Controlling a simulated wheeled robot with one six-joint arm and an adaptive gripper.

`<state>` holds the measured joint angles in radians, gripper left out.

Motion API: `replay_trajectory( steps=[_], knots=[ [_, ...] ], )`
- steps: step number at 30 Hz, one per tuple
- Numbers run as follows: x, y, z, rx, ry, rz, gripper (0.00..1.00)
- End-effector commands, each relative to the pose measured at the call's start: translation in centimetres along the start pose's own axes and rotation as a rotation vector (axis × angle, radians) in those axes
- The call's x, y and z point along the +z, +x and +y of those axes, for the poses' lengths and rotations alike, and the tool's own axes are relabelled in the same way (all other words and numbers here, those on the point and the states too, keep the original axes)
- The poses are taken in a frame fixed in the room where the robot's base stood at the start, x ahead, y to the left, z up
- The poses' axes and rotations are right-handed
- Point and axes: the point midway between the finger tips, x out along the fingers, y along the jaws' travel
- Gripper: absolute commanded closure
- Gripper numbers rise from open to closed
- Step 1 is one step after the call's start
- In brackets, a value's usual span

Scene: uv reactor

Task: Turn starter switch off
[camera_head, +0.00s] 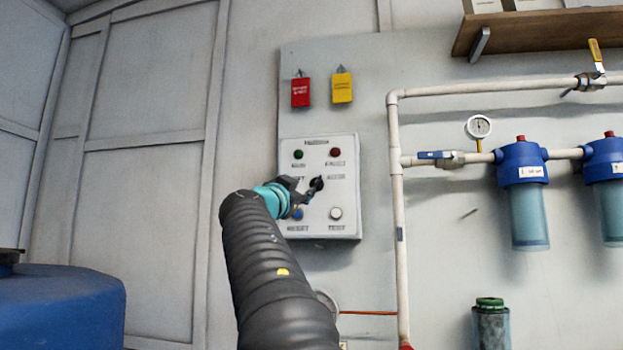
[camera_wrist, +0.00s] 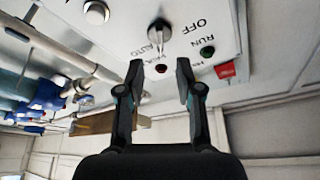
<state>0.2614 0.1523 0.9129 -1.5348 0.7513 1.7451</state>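The starter switch is a rotary knob (camera_wrist: 159,32) on a light control panel (camera_wrist: 115,20). In the wrist view its long narrow part extends down the picture toward the AUTO lettering; OFF is printed to its right. In the head view the dark knob (camera_head: 317,184) is in the middle of the panel (camera_head: 345,190). My gripper (camera_wrist: 160,78) is open, with nothing between its fingers. Its fingertips sit on either side below the knob in the wrist view, apart from it. In the head view my gripper (camera_head: 303,193) is just left of the knob and hides part of the panel.
The panel also has a green lamp (camera_head: 298,154), a red lamp (camera_head: 335,152), a blue button (camera_head: 297,214) and a white button (camera_head: 336,213). Red (camera_head: 300,92) and yellow (camera_head: 342,88) tags hang above. White pipes (camera_head: 397,220) and blue-capped filters (camera_head: 521,165) are to the right.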

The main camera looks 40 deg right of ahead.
Motion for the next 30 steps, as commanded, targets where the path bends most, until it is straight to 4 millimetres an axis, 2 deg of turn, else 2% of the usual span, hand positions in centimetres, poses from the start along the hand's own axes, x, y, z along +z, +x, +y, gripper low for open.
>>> replay_trajectory(
  steps=[1,6,12,18,25,26,30],
  knots=[
    [-0.3,1.2,-0.2,0.002,-0.002,-0.001,0.65],
    [-0.3,4.2,-0.2,0.003,-0.002,0.0,0.65],
    [-0.2,6.6,-0.1,0.001,0.0,-0.001,0.65],
    [0.0,7.3,-0.1,-0.001,0.001,-0.002,0.65],
    [0.1,7.4,0.0,-0.001,0.001,-0.002,0.65],
    [0.1,7.4,0.0,-0.001,0.001,-0.002,0.67],
    [0.1,7.3,0.0,-0.001,0.001,-0.002,1.0]
  ],
)
